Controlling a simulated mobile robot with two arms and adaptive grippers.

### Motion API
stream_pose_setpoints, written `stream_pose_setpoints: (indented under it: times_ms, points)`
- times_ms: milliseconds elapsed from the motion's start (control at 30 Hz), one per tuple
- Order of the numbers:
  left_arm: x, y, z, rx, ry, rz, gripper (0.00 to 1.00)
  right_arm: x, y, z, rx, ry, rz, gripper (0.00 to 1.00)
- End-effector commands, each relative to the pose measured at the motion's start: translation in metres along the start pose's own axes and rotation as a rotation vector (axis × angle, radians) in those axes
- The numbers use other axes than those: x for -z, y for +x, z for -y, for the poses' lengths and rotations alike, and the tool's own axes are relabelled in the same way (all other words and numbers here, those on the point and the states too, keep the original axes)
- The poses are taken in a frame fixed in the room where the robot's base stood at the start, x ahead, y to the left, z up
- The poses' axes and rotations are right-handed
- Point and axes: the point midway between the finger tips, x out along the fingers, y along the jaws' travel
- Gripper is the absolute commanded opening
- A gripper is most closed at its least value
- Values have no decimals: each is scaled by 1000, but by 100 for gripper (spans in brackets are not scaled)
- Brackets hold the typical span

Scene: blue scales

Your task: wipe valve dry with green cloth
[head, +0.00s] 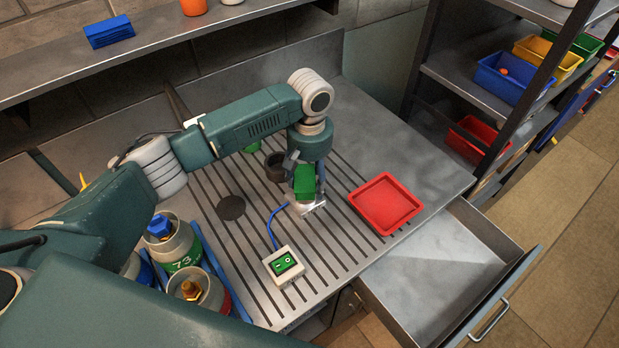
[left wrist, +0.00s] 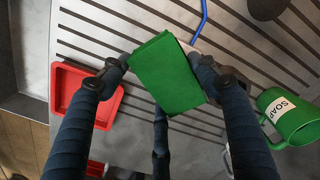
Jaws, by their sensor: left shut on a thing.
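My left gripper (head: 306,186) is shut on the green cloth (head: 304,181), above the slotted metal worktop. In the left wrist view, the cloth (left wrist: 168,76) is a flat green piece between the fingers (left wrist: 160,66). One has a blue valve (head: 159,227) and a green label with 73; the other has a brass valve (head: 190,290) and a red band. Whether either valve is wet cannot be told. My right gripper is not in view.
A red tray (head: 385,203) lies right of the gripper, beside an open drawer (head: 430,285). A switch box (head: 284,265) has a blue cable running towards a partly hidden pale object under the gripper.

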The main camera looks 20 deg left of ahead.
Motion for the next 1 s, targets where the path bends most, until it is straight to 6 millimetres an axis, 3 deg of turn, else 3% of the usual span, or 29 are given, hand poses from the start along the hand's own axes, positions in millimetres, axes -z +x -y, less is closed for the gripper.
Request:
stream_pose_setpoints:
  times_ms: [700, 1000]
  points:
    - [0, 11, 0, 0, 0, 0, 35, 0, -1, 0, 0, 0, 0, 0]
    - [12, 10, -1, -1, -1, -1, 35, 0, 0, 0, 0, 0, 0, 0]
